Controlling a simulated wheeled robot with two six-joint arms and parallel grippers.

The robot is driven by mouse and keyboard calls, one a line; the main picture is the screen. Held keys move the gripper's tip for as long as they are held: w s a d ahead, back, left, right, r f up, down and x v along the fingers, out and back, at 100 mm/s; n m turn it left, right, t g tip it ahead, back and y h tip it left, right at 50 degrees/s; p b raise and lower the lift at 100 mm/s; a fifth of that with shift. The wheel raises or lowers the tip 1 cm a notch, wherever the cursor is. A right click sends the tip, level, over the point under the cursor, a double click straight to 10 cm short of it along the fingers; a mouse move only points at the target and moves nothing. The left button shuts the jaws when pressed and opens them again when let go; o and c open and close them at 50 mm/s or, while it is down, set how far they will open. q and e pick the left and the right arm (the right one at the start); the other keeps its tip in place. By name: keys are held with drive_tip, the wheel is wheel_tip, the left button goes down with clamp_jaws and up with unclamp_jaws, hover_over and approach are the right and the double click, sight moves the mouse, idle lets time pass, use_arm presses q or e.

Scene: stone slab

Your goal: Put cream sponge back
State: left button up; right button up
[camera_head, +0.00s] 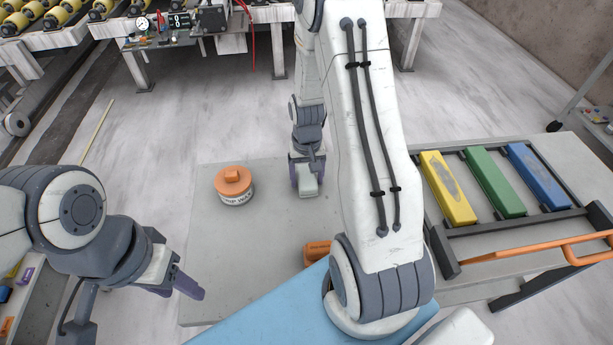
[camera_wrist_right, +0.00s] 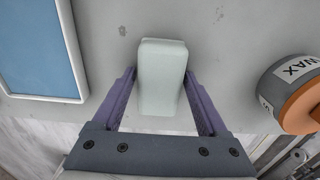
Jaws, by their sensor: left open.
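A pale, rounded block that looks like the cream sponge (camera_head: 308,184) is at the far middle part of the stone slab (camera_head: 250,255). It also shows in the right wrist view (camera_wrist_right: 162,78). My right gripper (camera_wrist_right: 160,85) has a finger on each side of it. The right fingertip looks close against it and a narrow gap shows at the left. I cannot tell whether the fingers press on it or whether it is lifted. My left gripper (camera_head: 190,288) is open and empty at the slab's left edge.
An orange-lidded wax tin (camera_head: 233,186) stands left of the sponge. Yellow (camera_head: 447,188), green (camera_head: 495,182) and blue (camera_head: 538,177) blocks sit in a rack at right.

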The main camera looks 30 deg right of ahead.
sight(307, 176)
drive_tip(key=shift+o, duration=0.3)
drive_tip(key=shift+r, duration=0.1)
wheel_tip(307, 176, up, 12)
drive_tip(key=s+a+r+n, duration=0.2)
drive_tip(key=s+a+n, duration=0.1)
drive_tip(key=a, duration=0.6)
drive_tip(key=s+a+r+n, duration=0.3)
drive_tip(key=s+a, duration=0.1)
drive_tip(key=a, duration=0.5)
drive_tip(key=s+a+r+n+y, duration=0.1)
drive_tip(key=s+a+n, duration=0.5)
drive_tip(key=s, duration=0.6)
drive_tip(key=shift+s+a+n+b, duration=0.25)
drive_tip(key=shift+a+n+b, duration=0.05)
drive_tip(key=shift+a, duration=0.2)
drive_tip(key=shift+r, duration=0.1)
